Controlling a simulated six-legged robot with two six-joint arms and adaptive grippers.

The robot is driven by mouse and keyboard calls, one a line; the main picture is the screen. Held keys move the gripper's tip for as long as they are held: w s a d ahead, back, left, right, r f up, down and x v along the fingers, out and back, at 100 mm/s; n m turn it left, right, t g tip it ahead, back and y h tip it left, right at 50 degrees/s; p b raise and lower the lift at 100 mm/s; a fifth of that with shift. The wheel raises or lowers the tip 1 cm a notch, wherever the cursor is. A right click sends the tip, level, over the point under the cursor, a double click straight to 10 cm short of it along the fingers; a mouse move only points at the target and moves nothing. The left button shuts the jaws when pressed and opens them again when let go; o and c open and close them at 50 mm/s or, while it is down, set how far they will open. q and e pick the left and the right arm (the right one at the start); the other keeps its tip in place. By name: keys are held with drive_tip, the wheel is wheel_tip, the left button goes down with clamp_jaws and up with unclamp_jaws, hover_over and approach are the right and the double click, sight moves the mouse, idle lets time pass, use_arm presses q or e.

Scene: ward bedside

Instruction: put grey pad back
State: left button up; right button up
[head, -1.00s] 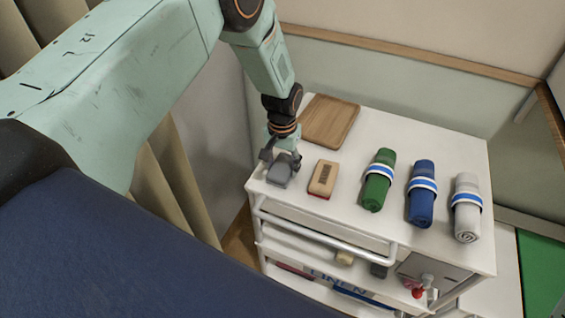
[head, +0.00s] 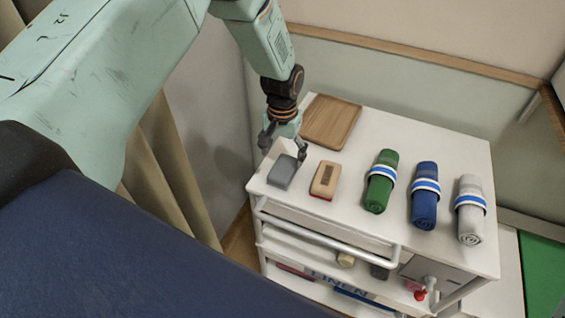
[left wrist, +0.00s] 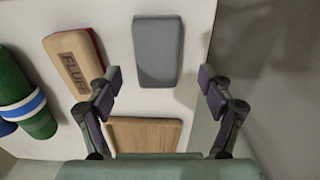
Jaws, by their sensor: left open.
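The grey pad (head: 283,172) lies flat on the white cart top (head: 340,215), near its left front corner. In the left wrist view the grey pad (left wrist: 158,52) shows whole, beyond and between the fingertips. My left gripper (head: 284,150) is open and empty just above and behind the pad, apart from it. In the left wrist view its two fingers (left wrist: 159,80) are spread wider than the pad. My right gripper does not show.
A tan brush-like block (head: 325,178) lies right of the pad. A wooden tray (head: 331,121) lies behind it. Rolled green (head: 380,181), blue (head: 425,194) and white (head: 470,210) towels lie farther right. A wall (head: 400,85) stands behind the cart.

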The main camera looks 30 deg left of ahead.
sight(283, 167)
use_arm(q)
wheel_tip(283, 167, up, 8)
drive_tip(key=shift+b, duration=0.4)
drive_tip(key=shift+d+r, duration=0.1)
drive_tip(key=shift+d, duration=0.05)
